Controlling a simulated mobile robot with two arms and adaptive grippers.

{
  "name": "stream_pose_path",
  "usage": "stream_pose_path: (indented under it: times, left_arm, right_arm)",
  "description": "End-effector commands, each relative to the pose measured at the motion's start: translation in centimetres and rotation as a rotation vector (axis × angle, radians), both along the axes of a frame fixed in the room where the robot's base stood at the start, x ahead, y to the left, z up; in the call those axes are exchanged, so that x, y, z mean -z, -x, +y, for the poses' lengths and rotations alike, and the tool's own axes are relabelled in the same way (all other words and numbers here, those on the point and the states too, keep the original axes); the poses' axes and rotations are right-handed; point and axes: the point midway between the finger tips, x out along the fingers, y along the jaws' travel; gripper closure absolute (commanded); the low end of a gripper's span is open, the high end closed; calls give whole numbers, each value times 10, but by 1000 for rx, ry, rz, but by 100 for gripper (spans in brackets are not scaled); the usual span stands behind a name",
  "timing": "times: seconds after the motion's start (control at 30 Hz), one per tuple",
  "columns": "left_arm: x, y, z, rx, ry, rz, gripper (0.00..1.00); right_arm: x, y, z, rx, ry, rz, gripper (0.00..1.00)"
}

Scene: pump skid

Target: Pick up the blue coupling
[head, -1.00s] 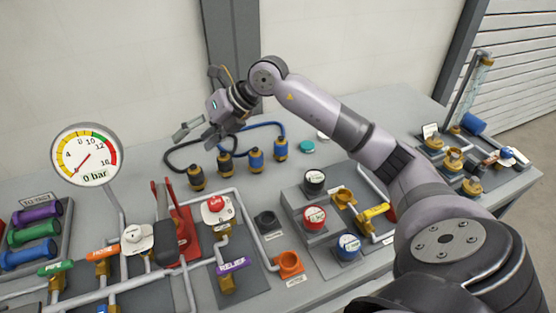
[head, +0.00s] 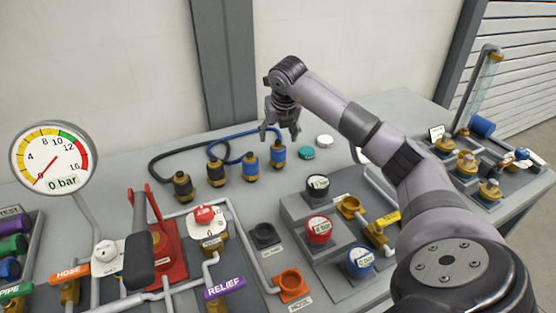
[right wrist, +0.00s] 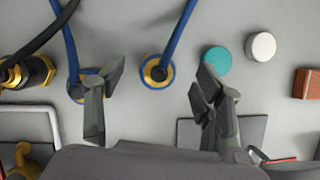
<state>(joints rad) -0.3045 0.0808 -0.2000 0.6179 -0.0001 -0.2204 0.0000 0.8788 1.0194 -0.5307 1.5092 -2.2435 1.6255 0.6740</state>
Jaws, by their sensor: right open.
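Two blue couplings with gold bands stand upright on the grey bench, one on the right (head: 278,155) and one on the left (head: 250,166), joined to blue hose. My right gripper (head: 280,132) is open, fingers pointing down, just above the right blue coupling. In the right wrist view, this coupling (right wrist: 157,72) lies between the spread fingers (right wrist: 158,88), with clear gaps at both sides. The other blue coupling (right wrist: 80,88) is partly hidden behind the left finger. The left gripper is not in view.
Two black couplings (head: 183,187) (head: 216,173) with black hose stand to the left. A teal cap (head: 306,153) and a white cap (head: 325,141) lie to the right. Gauges (head: 318,186), a red hand pump (head: 170,245) and pipework fill the front.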

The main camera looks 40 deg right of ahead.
Motion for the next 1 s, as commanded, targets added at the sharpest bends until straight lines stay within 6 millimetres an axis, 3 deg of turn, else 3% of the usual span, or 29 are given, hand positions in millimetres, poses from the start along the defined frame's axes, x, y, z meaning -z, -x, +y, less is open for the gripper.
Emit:
stream_pose_path:
  times: [0.33, 0.6, 0.9, 1.0]
  left_arm:
    - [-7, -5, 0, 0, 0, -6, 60]
    - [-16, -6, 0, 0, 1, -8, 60]
    - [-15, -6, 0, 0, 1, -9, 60]
    - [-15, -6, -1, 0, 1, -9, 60]
  right_arm:
    - [30, -8, -5, -1, -2, 4, 38]
    - [67, -15, -10, 1, -2, 1, 38]
    - [73, -18, -11, -1, 0, -1, 38]
    - [73, -18, -11, -1, 0, -1, 44]
